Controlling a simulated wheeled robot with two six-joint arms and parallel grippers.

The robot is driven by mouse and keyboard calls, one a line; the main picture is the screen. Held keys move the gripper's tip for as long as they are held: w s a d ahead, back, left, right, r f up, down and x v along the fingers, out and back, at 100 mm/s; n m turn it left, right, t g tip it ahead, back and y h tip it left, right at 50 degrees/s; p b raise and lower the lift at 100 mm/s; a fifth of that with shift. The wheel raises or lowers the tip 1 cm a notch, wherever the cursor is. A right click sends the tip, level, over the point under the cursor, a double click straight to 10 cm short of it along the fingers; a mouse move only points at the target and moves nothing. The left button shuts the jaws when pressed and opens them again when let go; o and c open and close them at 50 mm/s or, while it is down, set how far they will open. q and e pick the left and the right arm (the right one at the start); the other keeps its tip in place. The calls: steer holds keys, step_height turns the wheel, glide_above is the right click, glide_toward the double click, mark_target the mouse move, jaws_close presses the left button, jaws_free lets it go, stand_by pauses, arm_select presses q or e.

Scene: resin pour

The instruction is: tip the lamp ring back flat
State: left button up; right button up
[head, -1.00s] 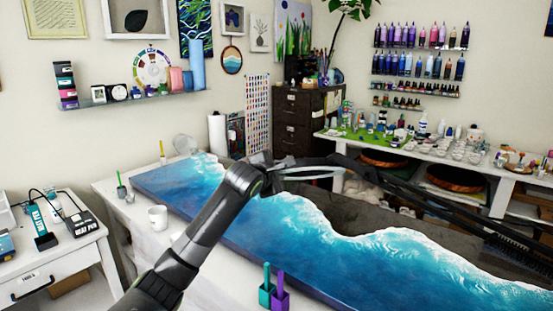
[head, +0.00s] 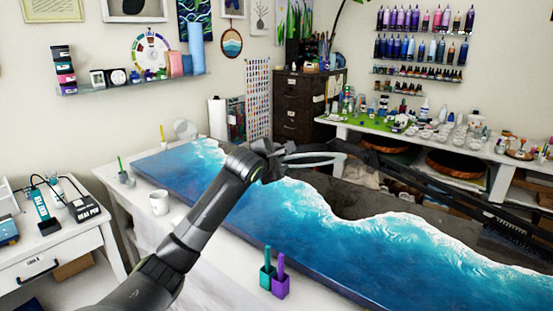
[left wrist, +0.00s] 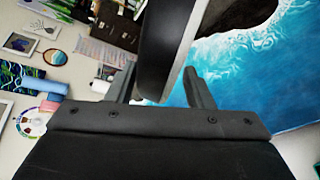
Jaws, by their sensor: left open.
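The lamp ring (head: 318,161), a pale hoop with a dark edge, hangs over the blue resin table near the picture's middle. It looks tilted. My left gripper (head: 280,162) is at the ring's left side. In the left wrist view, a curved part of the ring (left wrist: 167,45), dark outside and pale along one edge, passes between the fingers of my left gripper (left wrist: 160,80). The fingers are apart, one on each side of it; I cannot tell whether either touches it. My right gripper is not in view.
The lamp's dark boom (head: 430,183) runs right from the ring. Below lies the blue and dark resin table (head: 330,240). Teal (head: 266,277) and purple (head: 280,284) holders stand at its near edge, and a white mug (head: 159,203) stands to the left.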

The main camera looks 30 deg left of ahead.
arm_select(q)
steer(key=shift+s, duration=0.15)
steer(key=b+v, duration=0.4)
steer(key=v, duration=1.3)
